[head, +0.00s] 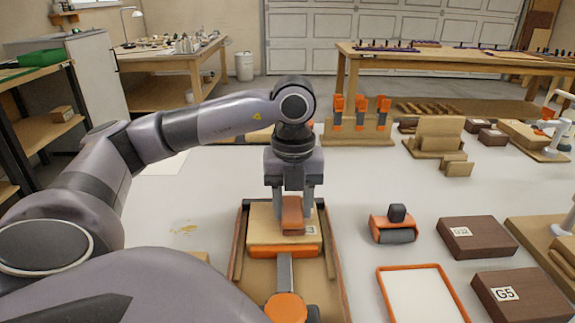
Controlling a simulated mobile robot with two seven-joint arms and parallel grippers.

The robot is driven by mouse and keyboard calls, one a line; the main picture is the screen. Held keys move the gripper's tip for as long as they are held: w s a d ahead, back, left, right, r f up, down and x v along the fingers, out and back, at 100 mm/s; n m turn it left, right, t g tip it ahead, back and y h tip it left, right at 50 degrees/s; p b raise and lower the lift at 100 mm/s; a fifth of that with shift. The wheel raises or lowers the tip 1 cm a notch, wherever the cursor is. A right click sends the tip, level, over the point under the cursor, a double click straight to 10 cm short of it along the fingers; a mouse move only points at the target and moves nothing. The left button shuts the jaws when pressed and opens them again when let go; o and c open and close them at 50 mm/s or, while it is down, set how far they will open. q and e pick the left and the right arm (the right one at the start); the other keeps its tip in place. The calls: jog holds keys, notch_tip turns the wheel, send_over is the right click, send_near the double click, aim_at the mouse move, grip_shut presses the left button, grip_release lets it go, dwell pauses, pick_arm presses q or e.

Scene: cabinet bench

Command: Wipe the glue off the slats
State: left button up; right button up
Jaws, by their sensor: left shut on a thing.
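My left gripper (293,212) points straight down and is shut on a reddish-brown block-like piece (292,222). The piece is over a tan board (262,226) with an orange front edge, and I cannot tell whether it touches the board. The board lies between brown rails (333,250) of a wooden frame. A small white label shows beside the piece, partly hidden. A yellowish smear (183,229) is on the white bench to the left. I cannot tell which parts are the slats, or see glue on the board. My right gripper is not in view.
A grey bar with an orange disc (285,308) lies at the frame's front. To the right are an orange roller tool (394,225), an orange-rimmed tray (381,290) and brown labelled blocks (476,236). Orange-topped clamps (361,110) stand behind. The bench left of the frame is mostly clear.

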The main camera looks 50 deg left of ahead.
aim_at(255, 221)
pick_arm(q)
jog(key=shift+w+d+p, duration=0.7)
jog(key=shift+w+d, duration=0.5)
jog(key=shift+w, duration=0.25)
jog(key=shift+s+a+f+b, duration=0.15)
jog(key=shift+s+a+b, duration=0.5)
jog(key=shift+s+a, duration=0.75)
jog(key=shift+s+a+b, duration=0.2)
jog(key=shift+s+a, duration=0.15)
jog(key=shift+s, duration=0.25)
jog(key=shift+s+a+b, duration=0.2)
jog(key=shift+s+a, duration=0.15)
jog(key=shift+s, duration=0.25)
jog(key=shift+s+a+b, duration=0.5)
jog(key=shift+s+a, duration=0.15)
jog(key=shift+s, duration=0.15)
jog(key=shift+s+a+b, duration=0.65)
jog(key=shift+s+b, duration=0.05)
jog(key=shift+s, duration=0.1)
